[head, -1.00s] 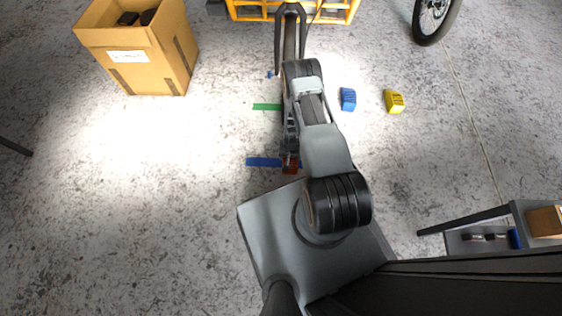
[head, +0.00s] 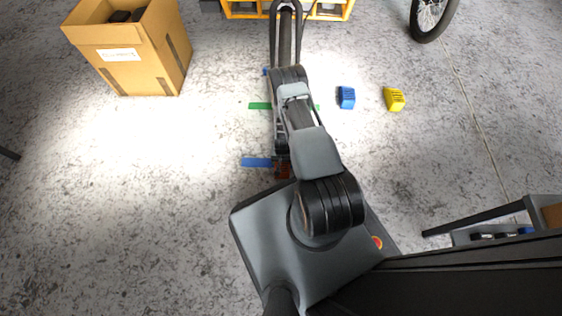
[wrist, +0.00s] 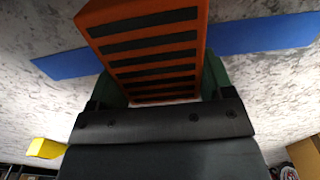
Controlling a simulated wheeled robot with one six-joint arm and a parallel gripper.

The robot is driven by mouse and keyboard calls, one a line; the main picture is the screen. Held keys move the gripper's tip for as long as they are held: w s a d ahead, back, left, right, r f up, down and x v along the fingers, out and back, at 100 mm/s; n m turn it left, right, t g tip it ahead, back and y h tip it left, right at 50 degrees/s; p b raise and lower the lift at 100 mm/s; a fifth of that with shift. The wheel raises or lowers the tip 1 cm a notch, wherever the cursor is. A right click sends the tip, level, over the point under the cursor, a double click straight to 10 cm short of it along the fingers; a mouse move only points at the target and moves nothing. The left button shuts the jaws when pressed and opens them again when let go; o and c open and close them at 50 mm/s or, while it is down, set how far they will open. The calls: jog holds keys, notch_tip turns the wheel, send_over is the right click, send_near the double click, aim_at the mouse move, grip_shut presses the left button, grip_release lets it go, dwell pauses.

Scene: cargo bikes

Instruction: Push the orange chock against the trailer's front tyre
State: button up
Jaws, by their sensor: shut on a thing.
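The orange chock (wrist: 150,45), ribbed with black strips, fills the upper middle of the wrist view. My gripper (wrist: 160,85) has its dark green fingers on either side of it, shut on it. In the head view the chock (head: 283,171) shows only as a small orange patch under my arm, beside a blue floor strip. A dark, narrow, wheel-like part (head: 286,35) stands at the top, in front of a yellow frame; it may be the trailer's front tyre. My arm partly covers it. It is apart from the chock.
Blue strip (head: 256,162) and green strip (head: 260,106) lie on the floor. A blue chock (head: 346,97) and a yellow chock (head: 394,99) sit to the right. A cardboard box (head: 140,60) stands upper left, a yellow frame (head: 327,10) at the top.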

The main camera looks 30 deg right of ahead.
jog(key=o, duration=1.3)
jog(key=shift+f, duration=0.1)
jog(key=shift+c, duration=0.2)
